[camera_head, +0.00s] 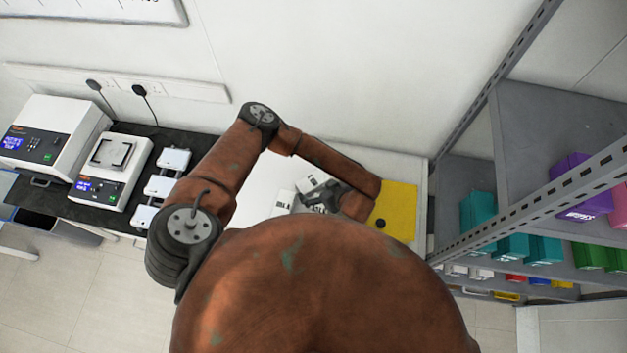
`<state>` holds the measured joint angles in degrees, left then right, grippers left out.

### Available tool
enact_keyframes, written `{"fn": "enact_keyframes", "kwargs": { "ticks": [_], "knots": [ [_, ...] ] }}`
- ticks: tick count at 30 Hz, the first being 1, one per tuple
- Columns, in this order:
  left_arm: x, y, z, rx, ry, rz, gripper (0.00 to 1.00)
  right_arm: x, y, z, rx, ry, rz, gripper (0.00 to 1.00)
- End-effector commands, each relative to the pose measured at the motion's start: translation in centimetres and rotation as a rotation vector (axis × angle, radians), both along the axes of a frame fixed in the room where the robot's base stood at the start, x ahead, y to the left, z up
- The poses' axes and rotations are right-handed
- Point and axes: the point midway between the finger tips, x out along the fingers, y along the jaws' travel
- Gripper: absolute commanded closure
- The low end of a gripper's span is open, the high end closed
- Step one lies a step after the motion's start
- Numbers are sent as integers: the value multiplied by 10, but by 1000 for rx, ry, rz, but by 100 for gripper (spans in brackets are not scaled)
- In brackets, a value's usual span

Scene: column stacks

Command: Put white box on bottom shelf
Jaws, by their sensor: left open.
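Several white boxes with dark lettering (310,184) sit on the white table, partly hidden by my arm and body. My left gripper (318,197) is open and reaches down over these white boxes from the right; I cannot tell if it touches one. The grey metal shelf unit (515,210) stands at the right. Its lower levels show at the lower right, partly hidden by my body. My right gripper does not show.
A yellow mat (402,212) with a dark round spot lies right of the gripper. Teal boxes (478,210) and a purple box (577,190) fill parts of the shelves. Lab instruments (110,170) stand on the dark bench at left. The wall is close behind.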

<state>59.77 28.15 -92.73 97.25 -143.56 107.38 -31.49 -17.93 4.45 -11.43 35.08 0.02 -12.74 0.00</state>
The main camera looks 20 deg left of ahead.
Motion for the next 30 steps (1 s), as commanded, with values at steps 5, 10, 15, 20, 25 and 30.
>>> {"fn": "enact_keyframes", "kwargs": {
  "ticks": [5, 10, 15, 20, 25, 30],
  "knots": [
    [7, 13, -13, 1, -1, 1, 0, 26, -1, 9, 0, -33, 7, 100],
    [8, 14, -16, 0, 0, 0, 0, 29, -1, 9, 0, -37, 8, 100],
    [8, 14, -16, 0, 0, 0, 5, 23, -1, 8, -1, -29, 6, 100],
    [8, 14, -16, 0, 0, 0, 16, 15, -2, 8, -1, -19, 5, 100],
    [8, 14, -16, 0, 0, 0, 28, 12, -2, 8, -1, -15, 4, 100],
    [8, 14, -16, 0, -1, -1, 39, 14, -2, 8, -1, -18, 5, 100]
  ]
}}
